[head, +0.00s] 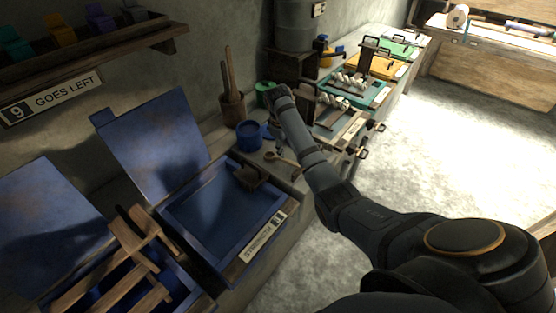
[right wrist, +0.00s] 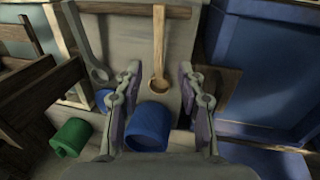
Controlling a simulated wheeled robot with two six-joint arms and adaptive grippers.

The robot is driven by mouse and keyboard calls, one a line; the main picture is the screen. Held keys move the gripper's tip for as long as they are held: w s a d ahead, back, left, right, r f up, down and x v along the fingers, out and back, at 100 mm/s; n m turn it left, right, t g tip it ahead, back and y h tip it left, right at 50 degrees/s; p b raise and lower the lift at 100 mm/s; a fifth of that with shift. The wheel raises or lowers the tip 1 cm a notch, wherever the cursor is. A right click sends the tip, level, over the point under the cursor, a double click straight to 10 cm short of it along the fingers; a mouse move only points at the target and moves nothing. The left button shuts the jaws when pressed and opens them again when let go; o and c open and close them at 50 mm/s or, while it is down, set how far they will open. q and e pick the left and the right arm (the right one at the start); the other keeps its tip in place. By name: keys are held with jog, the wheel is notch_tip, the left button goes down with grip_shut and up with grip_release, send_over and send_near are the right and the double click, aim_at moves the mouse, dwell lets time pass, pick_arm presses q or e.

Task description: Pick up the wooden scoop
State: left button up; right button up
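The wooden scoop (head: 283,160) lies on the grey bench beside the blue box, its round bowl to the left. In the right wrist view the scoop (right wrist: 159,60) runs straight up the picture, with its bowl near the middle. My right gripper (head: 278,142) is small and partly hidden by its arm in the head view, just above the scoop. In the right wrist view its two fingers (right wrist: 160,72) are spread apart with the scoop's bowl showing between them. Nothing is held. I cannot tell the height gap. My left gripper is not in view.
A blue mug (head: 249,136) stands close to the scoop, and a green mug (head: 263,92) is farther back. The open blue box (head: 256,232) is at the left. A pot with wooden sticks (head: 232,108) stands by the wall. Trays with white spools (head: 332,101) lie beyond my arm.

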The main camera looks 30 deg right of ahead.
aim_at(288, 162)
jog(key=f, duration=0.3)
jog(key=d+f, duration=0.1)
jog(key=f, duration=0.2)
jog(key=w+d+f, duration=0.1)
jog(key=f, duration=0.2)
jog(key=shift+f, duration=0.35)
grip_shut()
